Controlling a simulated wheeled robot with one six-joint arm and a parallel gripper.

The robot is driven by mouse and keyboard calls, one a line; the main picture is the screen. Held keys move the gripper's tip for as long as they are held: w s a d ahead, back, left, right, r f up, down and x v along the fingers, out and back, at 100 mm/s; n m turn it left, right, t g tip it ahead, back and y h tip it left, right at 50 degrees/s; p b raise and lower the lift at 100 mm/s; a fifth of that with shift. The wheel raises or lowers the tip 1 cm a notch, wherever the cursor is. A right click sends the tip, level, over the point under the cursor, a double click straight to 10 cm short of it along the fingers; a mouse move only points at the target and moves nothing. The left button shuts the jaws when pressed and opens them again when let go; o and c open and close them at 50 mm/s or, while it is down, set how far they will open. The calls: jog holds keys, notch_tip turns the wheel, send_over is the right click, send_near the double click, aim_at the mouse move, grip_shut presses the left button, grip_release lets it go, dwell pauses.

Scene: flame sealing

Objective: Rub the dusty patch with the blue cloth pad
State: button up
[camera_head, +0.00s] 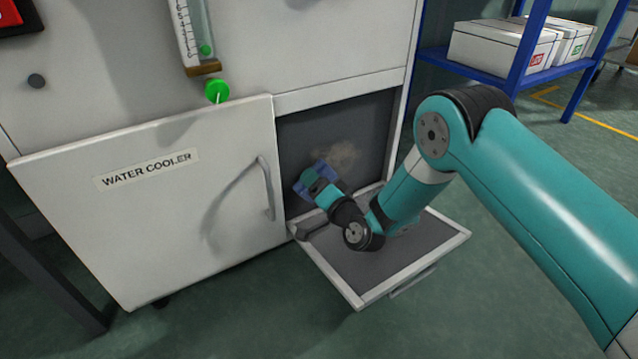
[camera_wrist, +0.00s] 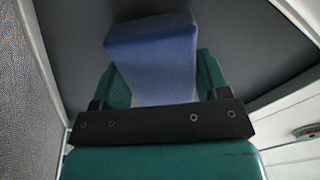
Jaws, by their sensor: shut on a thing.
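The blue cloth pad (camera_wrist: 152,66) is held between the fingers of my gripper (camera_wrist: 155,88), which is shut on it. In the head view the pad (camera_head: 325,170) is at the front of the dark recess, lower left of the dusty patch. My gripper (camera_head: 312,180) reaches in there from the right. The dusty patch (camera_head: 343,153) is a faint brownish smudge on the dark grey panel (camera_head: 365,115) inside the opening. I cannot tell whether the pad touches the panel. The patch is not clear in the wrist view.
The opening's flap (camera_head: 445,240) is folded down beneath my arm. A white door marked WATER COOLER (camera_head: 150,215), with a handle (camera_head: 265,188), stands left of the opening. A green knob (camera_head: 217,90) is above. A blue shelf (camera_head: 530,60) with white boxes stands right.

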aim_at(333, 167)
jog(key=shift+w+a+p, duration=0.4)
jog(key=shift+w+p, duration=0.2)
jog(key=shift+p, duration=1.05)
jog(key=shift+w+d+f+b, duration=0.3)
jog(key=shift+d+b, duration=0.25)
jog(key=shift+b, duration=0.25)
jog(key=shift+w+d+b, duration=0.25)
jog(key=shift+d+b, duration=0.1)
jog(key=shift+b, duration=0.1)
jog(key=shift+w+d+r+b, duration=0.25)
jog(key=shift+w+d+b, duration=0.15)
jog(key=shift+d, duration=0.2)
jog(key=shift+w+d+f+b, duration=0.1)
jog(key=shift+w+d+b, duration=0.45)
jog(key=shift+d, duration=0.15)
jog(key=shift+w+d+b, duration=0.35)
jog(key=shift+w+d, duration=0.2)
jog(key=shift+d, duration=0.1)
